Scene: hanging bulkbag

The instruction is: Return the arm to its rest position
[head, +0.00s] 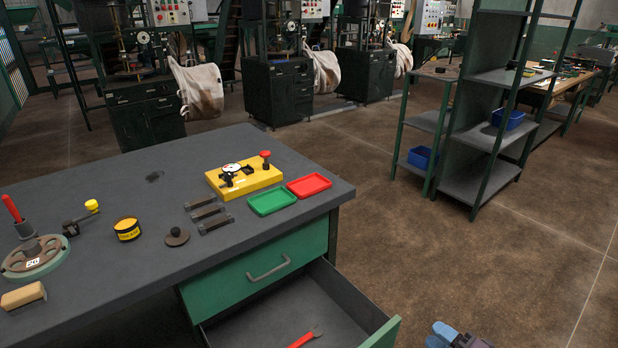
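A small part of my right gripper (456,336), blue and grey, shows at the bottom edge of the head view, to the right of the open drawer. It is over the floor and apart from the workbench. Most of it is cut off by the picture edge, so I cannot tell whether it is open or shut, and I see nothing held in it. My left gripper is not in view.
The green drawer (385,335) of the workbench (110,180) stands open, with a red-handled wrench (306,337) inside. A yellow fixture (244,178), green tray (272,202) and red tray (309,185) sit on top. Floor right of the bench is clear up to the shelf rack (480,185).

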